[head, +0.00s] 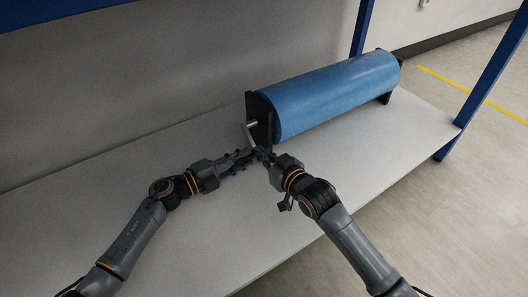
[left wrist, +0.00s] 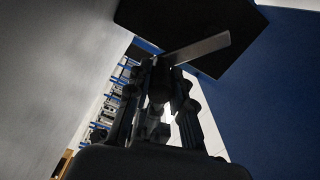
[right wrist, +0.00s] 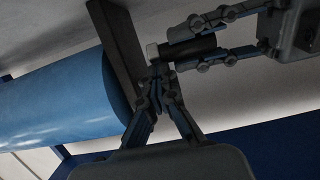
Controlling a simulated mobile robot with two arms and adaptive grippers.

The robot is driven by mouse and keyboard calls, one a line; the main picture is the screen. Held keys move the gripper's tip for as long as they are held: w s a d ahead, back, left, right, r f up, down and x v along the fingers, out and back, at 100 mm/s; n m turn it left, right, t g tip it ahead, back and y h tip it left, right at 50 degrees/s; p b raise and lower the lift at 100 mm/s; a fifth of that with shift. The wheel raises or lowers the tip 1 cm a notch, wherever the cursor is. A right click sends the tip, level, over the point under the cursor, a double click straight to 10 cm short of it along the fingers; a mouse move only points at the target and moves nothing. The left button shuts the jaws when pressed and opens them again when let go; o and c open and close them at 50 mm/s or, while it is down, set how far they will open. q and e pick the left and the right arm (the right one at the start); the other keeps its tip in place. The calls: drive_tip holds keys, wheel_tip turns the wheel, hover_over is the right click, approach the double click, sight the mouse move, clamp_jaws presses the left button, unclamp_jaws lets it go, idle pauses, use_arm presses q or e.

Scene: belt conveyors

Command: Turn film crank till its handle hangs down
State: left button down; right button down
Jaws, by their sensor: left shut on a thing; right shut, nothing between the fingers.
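The film roll (head: 325,92) is a blue cylinder lying on the shelf between black end plates. Its crank has a light grey arm (head: 249,134) at the near-left end plate (head: 260,118); in the head view the arm slants down to the grippers. The grey arm also shows in the left wrist view (left wrist: 203,48). My left gripper (head: 247,154) is shut on the dark crank handle (right wrist: 192,50), clearest in the right wrist view. My right gripper (right wrist: 157,80) is shut and empty, its tips close beside the crank's end; I cannot tell whether they touch it.
The grey shelf (head: 130,190) is clear around the arms. Blue posts (head: 490,80) stand at its right side, and a grey wall (head: 150,80) runs behind it. The floor (head: 450,220) lies beyond the shelf's right edge.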

use_arm(q)
drive_tip(key=shift+s+d+r, duration=0.15)
drive_tip(key=shift+d+r, duration=0.15)
drive_tip(key=c, duration=1.5)
unclamp_jaws()
drive_tip(key=o, duration=0.3)
drive_tip(key=shift+a+r, duration=0.1)
drive_tip(key=shift+o, duration=0.2)
drive_tip(key=shift+a, duration=0.25)
